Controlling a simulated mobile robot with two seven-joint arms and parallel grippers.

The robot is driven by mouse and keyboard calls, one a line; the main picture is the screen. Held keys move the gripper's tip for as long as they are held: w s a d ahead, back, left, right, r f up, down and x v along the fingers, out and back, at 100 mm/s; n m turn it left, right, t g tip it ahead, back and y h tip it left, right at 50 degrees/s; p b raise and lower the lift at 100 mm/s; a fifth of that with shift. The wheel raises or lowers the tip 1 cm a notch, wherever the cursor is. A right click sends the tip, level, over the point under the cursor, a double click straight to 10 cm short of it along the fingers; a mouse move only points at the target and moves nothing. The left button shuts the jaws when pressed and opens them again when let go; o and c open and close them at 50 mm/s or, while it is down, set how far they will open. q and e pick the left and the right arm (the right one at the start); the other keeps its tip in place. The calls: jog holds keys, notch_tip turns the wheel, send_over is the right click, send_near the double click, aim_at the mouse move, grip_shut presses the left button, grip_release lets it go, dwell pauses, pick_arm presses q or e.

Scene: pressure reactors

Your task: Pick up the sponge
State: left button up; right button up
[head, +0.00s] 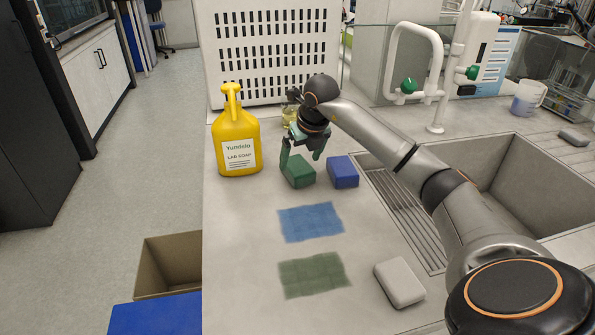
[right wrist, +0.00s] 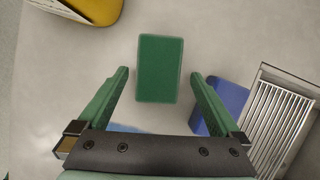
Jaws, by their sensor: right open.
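A green sponge (head: 299,172) lies on the counter, just right of the yellow soap bottle. A blue sponge (head: 343,172) lies close to its right. My right gripper (head: 302,153) is above the green sponge, fingers pointing down. In the right wrist view the gripper (right wrist: 160,75) is open and empty, and the green sponge (right wrist: 160,68) lies ahead between the lines of its fingers, apart from both. The blue sponge (right wrist: 226,103) is partly hidden behind the right-hand finger. A light grey sponge-like block (head: 399,283) lies at the near right. My left gripper is not in view.
A yellow soap bottle (head: 238,140) stands left of the gripper. Blue (head: 311,222) and green (head: 313,274) cloths lie flat nearer me. The sink (head: 497,190) is at right, a white perforated rack (head: 265,60) behind. An open cardboard box (head: 168,262) is below the counter's left edge.

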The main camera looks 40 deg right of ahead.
aim_at(298, 165)
jog(key=shift+x, duration=1.9)
jog(key=shift+f, duration=0.2)
jog(key=shift+a, duration=0.1)
jog(key=c, duration=1.2)
jog(key=shift+r, duration=0.1)
